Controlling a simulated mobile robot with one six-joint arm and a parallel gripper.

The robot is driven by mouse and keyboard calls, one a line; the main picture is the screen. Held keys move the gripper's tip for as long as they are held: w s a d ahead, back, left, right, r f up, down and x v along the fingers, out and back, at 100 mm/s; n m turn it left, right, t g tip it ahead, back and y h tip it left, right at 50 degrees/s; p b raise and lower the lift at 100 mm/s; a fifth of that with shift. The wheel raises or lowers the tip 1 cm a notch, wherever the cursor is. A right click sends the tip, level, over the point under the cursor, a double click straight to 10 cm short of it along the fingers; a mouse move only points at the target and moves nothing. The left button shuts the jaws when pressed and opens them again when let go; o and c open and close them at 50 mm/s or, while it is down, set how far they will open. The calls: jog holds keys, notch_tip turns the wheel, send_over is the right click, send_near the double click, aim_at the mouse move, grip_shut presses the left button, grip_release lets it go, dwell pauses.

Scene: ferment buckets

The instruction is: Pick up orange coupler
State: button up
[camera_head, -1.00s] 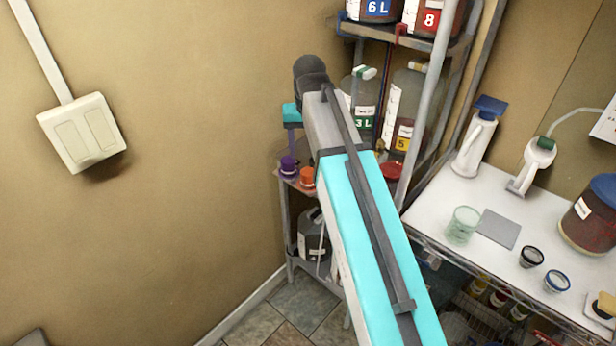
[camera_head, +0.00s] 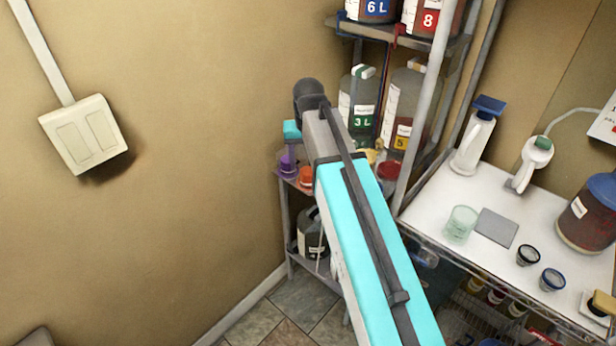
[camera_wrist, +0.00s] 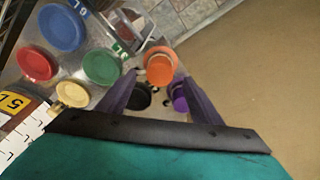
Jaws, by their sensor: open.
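The orange coupler (camera_head: 305,175) stands on the small shelf at the left of the rack, right of a purple coupler (camera_head: 287,164). In the wrist view the orange coupler (camera_wrist: 160,67) shows from above, between and just beyond the fingertips. My gripper (camera_wrist: 158,80) is open and empty, its two purple fingers apart. The purple coupler (camera_wrist: 180,98) is close beside the right finger, partly hidden by it. In the head view my gripper (camera_head: 290,152) is above the shelf and overlaps the purple coupler. Whether a finger touches either coupler I cannot tell.
Blue (camera_wrist: 62,28), red (camera_wrist: 35,64), green (camera_wrist: 103,67) and yellow (camera_wrist: 72,94) round caps lie left of the fingers. A black round piece (camera_wrist: 140,98) is below the left finger. A rack post (camera_head: 425,100) and white table (camera_head: 450,205) are to the right.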

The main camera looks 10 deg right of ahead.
aim_at(308, 171)
jog(key=shift+f, duration=0.15)
jog(key=shift+w+d+f+p, duration=0.15)
jog(key=shift+f+p, duration=0.45)
jog(key=shift+f, duration=0.6)
jog(key=shift+w+a+f+p, duration=0.1)
jog(key=shift+w+f+p, duration=0.15)
jog(key=shift+f+p, duration=0.65)
jog(key=shift+f+b, duration=0.3)
jog(key=c, duration=1.2)
